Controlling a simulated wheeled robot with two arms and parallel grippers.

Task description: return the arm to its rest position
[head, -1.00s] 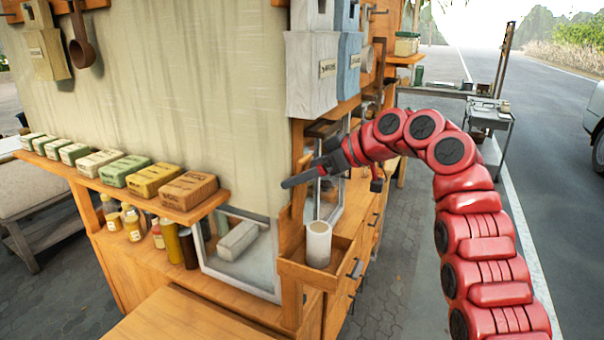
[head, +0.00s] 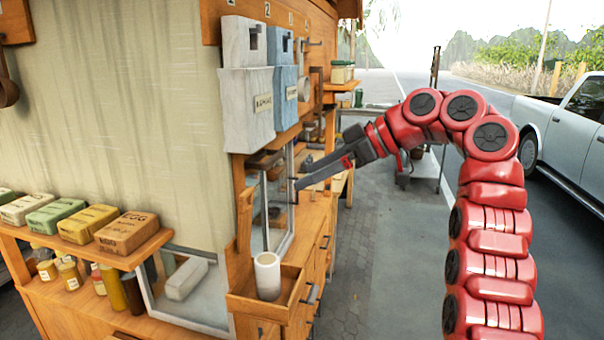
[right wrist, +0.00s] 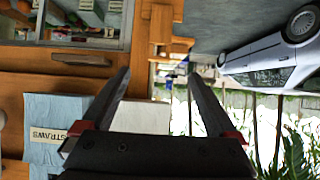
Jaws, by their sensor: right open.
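My right arm (head: 492,215) is red and segmented; it rises at the right of the head view and bends over to the left. Its gripper (head: 300,175) points left toward the wooden stall, level with the glass-fronted side. In the right wrist view the gripper (right wrist: 160,95) has its two dark fingers spread apart, with nothing between them. The stall and street appear turned over in that view. My left gripper is not in view.
The wooden stall (head: 75,318) fills the left, with a shelf of labelled boxes (head: 126,232). A white cylinder (head: 267,275) stands in a wooden tray (head: 238,302) at its corner. Grey and blue dispensers (head: 248,100) hang above. A car (head: 575,135) stands on the road; the pavement (head: 385,260) is clear.

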